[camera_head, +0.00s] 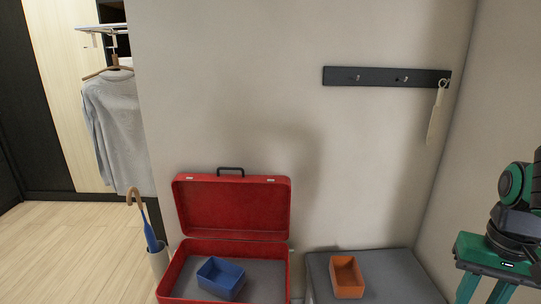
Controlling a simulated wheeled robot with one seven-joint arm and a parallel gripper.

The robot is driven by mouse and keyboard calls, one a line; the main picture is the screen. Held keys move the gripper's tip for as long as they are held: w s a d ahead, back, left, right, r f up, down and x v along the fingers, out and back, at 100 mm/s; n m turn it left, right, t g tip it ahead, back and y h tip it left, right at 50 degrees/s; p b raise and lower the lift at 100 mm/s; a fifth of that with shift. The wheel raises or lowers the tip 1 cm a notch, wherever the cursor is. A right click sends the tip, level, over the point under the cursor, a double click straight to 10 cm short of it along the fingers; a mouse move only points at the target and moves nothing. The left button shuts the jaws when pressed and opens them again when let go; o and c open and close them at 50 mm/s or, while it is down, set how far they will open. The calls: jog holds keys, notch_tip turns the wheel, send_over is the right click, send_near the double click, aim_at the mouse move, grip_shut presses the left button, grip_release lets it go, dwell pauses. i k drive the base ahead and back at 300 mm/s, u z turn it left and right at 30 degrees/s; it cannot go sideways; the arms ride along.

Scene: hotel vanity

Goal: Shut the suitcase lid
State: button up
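The red suitcase (283,270) stands open at the bottom middle of the head view. Its lid (232,207) is raised upright against the wall, with a black handle (231,170) on its top edge. A blue open box (220,277) sits on the grey lining inside the base, and the base's front is cut off by the frame. My gripper (485,292) is at the far right, well apart from the suitcase. Its two green fingers are spread with nothing visible between them; their tips are at or below the frame edge.
A grey bench (400,275) with an orange open box (347,277) stands right of the suitcase. An umbrella (148,228) leans in a holder (159,261) at left. A dark hook rail (386,77) with a hanging tag is on the wall. The floor at left is clear.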

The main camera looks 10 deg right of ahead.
aim_at(246, 207)
jog(key=u, duration=0.25)
jog(key=i, duration=1.1)
jog(key=u, duration=0.75)
